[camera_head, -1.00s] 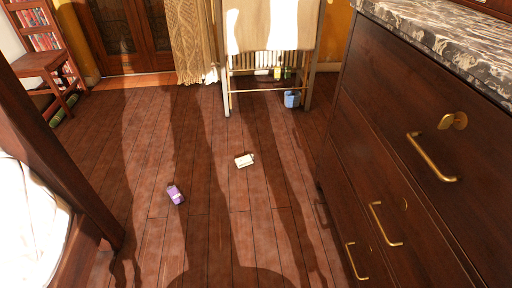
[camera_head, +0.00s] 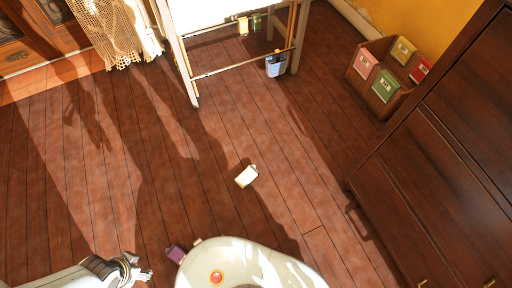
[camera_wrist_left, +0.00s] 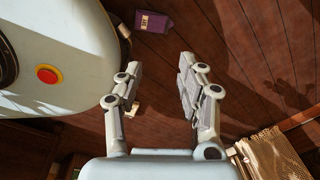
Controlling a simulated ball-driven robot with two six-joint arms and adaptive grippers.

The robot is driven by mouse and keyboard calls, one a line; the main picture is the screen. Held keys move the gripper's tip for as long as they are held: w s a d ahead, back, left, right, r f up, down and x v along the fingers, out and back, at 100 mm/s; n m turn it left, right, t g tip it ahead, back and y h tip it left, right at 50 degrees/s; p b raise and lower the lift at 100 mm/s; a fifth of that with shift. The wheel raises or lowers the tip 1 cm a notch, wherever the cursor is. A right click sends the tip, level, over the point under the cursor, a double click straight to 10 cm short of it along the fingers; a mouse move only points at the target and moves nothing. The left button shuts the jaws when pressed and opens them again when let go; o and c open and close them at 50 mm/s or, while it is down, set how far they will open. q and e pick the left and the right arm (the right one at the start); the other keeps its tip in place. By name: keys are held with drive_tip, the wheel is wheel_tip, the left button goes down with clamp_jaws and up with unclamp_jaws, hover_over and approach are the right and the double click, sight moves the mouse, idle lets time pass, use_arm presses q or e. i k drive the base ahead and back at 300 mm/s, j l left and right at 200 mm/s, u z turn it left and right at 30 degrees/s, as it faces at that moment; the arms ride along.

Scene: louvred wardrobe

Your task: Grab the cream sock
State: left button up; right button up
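The cream sock (camera_head: 246,176) appears as a small folded cream bundle on the wooden floor, ahead of my base in the head view. In the left wrist view a small cream piece (camera_wrist_left: 132,109), probably the same sock, shows beside the left-hand finger and is partly hidden by it. My left gripper (camera_head: 143,268) is low at the bottom left of the head view, well apart from the sock. In the left wrist view its two fingers (camera_wrist_left: 160,64) are spread with nothing held between them. My right gripper is out of view.
A purple labelled item (camera_head: 176,253) lies on the floor by my base; it also shows in the wrist view (camera_wrist_left: 153,21). A dark cabinet (camera_head: 440,170) and a crate of coloured packets (camera_head: 364,93) stand right. Floor around the sock is clear.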

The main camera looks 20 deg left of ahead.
sight(247, 175)
drive_tip(key=i+j+z, duration=0.15)
drive_tip(key=j+z, duration=0.3)
drive_tip(key=j, duration=0.25)
drive_tip(key=j+z, duration=0.45)
drive_tip(key=j, duration=0.25)
drive_tip(key=j+z, duration=0.45)
drive_tip(key=j, duration=0.3)
drive_tip(key=k+j+z, duration=0.1)
drive_tip(key=j+z, duration=0.2)
drive_tip(key=k+j+z, duration=0.1)
drive_tip(key=j+z, duration=0.2)
drive_tip(key=k+j+z, duration=0.15)
drive_tip(key=j+z, duration=0.15)
drive_tip(key=z, duration=0.4)
drive_tip(key=k+j, duration=0.05)
